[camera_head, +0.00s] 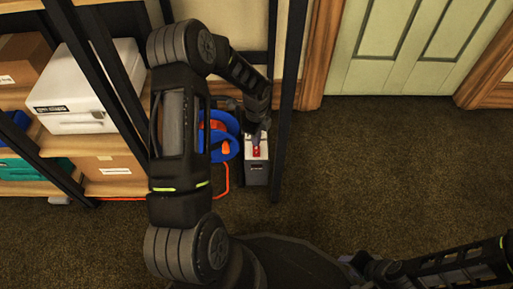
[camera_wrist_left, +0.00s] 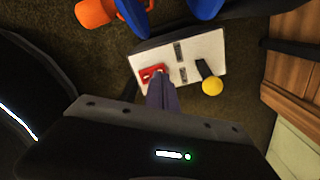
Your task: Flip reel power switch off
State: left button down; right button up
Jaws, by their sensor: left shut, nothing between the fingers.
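The reel's power box (camera_head: 256,174) stands on the carpet beside the blue reel (camera_head: 226,150), with a pale top panel that carries a red switch (camera_head: 257,150). In the left wrist view the white panel (camera_wrist_left: 207,46) shows the red switch (camera_wrist_left: 150,71) at its left and a lever with a yellow knob (camera_wrist_left: 212,86) at its right. My left gripper (camera_head: 256,136) is shut and empty, pointing down over the panel. In the left wrist view its closed fingertips (camera_wrist_left: 158,80) overlap the lower edge of the red switch; I cannot tell whether they touch it. My right gripper is out of view.
A shelf with a white case (camera_head: 88,95) and cardboard boxes stands at the left. A black upright post (camera_head: 287,110) is close to the right of the power box. An orange cable (camera_head: 226,183) lies on the floor. Open carpet (camera_head: 380,160) lies to the right.

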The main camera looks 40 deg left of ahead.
aim_at(256, 148)
pick_arm(q)
notch_tip(256, 148, up, 5)
jog(key=p, duration=0.3)
jog(key=shift+p, duration=0.3)
jog(key=shift+f, duration=0.1)
